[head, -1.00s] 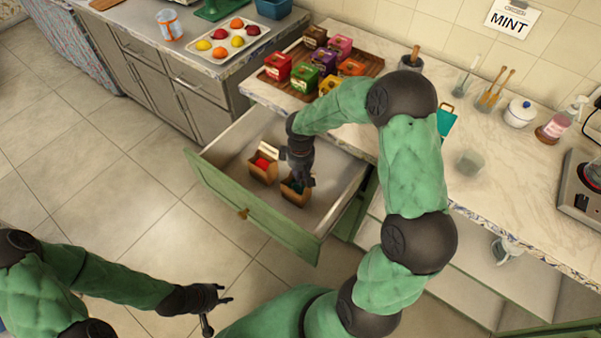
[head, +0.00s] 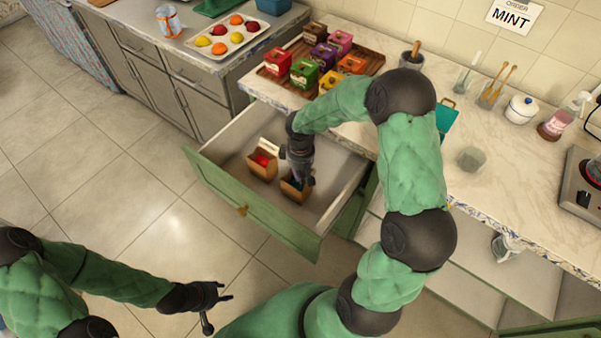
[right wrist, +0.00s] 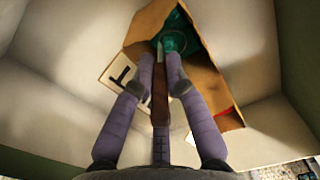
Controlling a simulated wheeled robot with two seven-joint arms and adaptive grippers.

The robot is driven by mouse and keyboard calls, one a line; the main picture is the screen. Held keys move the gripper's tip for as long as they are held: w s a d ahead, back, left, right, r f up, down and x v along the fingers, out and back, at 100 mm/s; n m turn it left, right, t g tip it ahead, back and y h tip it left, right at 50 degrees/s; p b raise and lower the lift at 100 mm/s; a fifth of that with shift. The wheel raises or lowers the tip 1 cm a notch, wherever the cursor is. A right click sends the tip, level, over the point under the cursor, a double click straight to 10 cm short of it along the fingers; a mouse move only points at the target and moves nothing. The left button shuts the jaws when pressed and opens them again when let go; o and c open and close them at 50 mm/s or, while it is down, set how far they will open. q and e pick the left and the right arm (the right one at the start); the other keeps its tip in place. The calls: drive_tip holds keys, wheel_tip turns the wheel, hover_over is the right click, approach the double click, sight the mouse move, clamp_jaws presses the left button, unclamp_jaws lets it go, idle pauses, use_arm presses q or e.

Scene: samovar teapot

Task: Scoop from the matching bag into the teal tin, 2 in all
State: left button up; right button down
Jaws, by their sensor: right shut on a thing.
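The open drawer (head: 222,157) holds two brown paper bags. The left bag (head: 257,171) has red contents; the right bag (head: 290,192) has teal contents, which show in the right wrist view (right wrist: 181,41). My right gripper (head: 301,184) points down over the right bag. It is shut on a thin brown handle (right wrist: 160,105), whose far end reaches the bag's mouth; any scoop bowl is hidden. The teal tin (head: 447,117) stands on the counter, partly hidden behind my right arm. My left gripper (head: 221,308) is open and empty above the floor.
A wooden tray (head: 375,63) with several colored boxes stands on the counter above the drawer. A glass (head: 472,158), a white jar (head: 520,109) and a burner (head: 584,180) are further right. A sign (head: 511,18) reads MINT.

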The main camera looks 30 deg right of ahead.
drive_tip(key=shift+r, duration=0.15)
drive_tip(key=shift+r+p, duration=4.05)
drive_tip(key=shift+r, duration=1.05)
